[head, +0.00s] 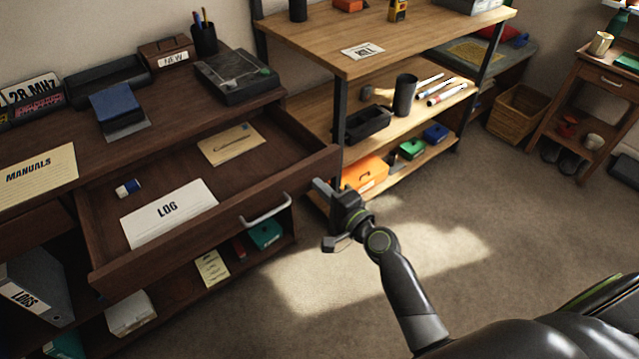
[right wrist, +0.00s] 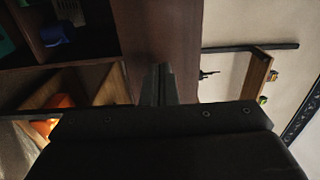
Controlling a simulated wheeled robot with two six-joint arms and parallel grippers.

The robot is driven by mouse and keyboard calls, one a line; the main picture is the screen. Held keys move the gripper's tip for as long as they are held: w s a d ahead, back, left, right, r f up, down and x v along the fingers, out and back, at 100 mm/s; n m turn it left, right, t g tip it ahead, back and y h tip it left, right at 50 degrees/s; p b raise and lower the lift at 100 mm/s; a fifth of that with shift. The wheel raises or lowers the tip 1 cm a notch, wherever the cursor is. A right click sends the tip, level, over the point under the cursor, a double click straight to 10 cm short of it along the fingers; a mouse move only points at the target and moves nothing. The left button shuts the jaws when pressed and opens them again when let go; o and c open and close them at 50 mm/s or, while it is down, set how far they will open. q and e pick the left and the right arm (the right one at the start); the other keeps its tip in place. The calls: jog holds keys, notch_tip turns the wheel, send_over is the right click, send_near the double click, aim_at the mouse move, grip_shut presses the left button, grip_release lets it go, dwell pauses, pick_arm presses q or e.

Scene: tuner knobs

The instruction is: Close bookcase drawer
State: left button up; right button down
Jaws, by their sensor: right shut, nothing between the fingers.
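The dark wooden bookcase drawer (head: 215,236) is pulled far out in the head view, with its inside showing. Its front has a grey bar handle (head: 266,211). In the drawer lie a paper marked LOG (head: 170,213), a tan envelope (head: 231,144) and a small blue and white item (head: 127,188). My right gripper (head: 319,187) is shut and empty, close to the right end of the drawer front. In the right wrist view its fingers (right wrist: 158,84) lie over a brown wooden panel (right wrist: 150,35); I cannot tell whether they touch it. My left gripper is out of view.
The bookcase top (head: 60,128) carries a folder, boxes and a pen cup. A light wooden shelf unit (head: 430,40) stands right behind the drawer's right end. Lower bookcase shelves hold a binder (head: 35,285) and small boxes. The carpet (head: 500,280) to the right is clear.

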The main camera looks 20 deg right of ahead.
jog(key=shift+w+a, duration=0.2)
jog(key=shift+w, duration=0.35)
